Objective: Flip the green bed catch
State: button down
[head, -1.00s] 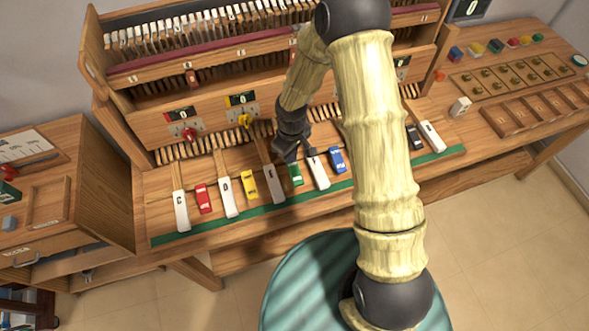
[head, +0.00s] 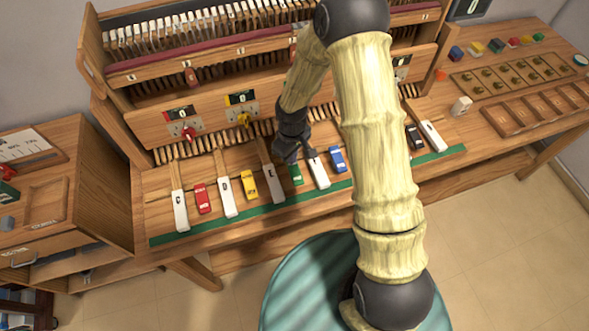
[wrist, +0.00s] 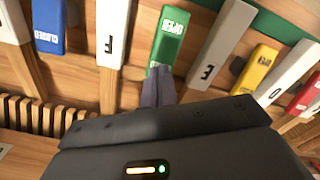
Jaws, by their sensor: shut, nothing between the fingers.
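In the wrist view the green catch (wrist: 168,40) shows white lettering that looks like OPEN, upside down. My gripper (head: 291,158) is shut and empty. It hangs low at the rear end of the green catch and hides part of it in the head view. In the wrist view my closed fingertips (wrist: 158,85) overlap the catch's rear end. I cannot tell whether they touch it.
Nearby are a yellow catch (head: 249,185), a red catch (head: 202,199) and a blue catch (head: 337,160). A panel with small levers (head: 243,120) rises behind the keys.

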jog(key=shift+f+b, duration=0.45)
jog(key=shift+f, duration=0.15)
dwell(0.3)
jog(key=shift+r+p, duration=2.8)
jog(key=shift+r, duration=0.75)
jog(key=shift+d+r, duration=0.25)
jog(key=shift+r, duration=0.05)
jog(key=s+d+r+m+t, duration=0.1)
jog(key=s+d+r+m, duration=0.3)
jog(key=r, duration=0.5)
jog(key=s+d+r+m+t, duration=0.1)
jog(key=s+d+r+m, duration=0.4)
jog(key=s+d+r, duration=0.3)
jog(key=shift+s+d+r+t, duration=0.25)
jog(key=shift+d+r+t, duration=0.05)
jog(key=shift+d+r, duration=0.25)
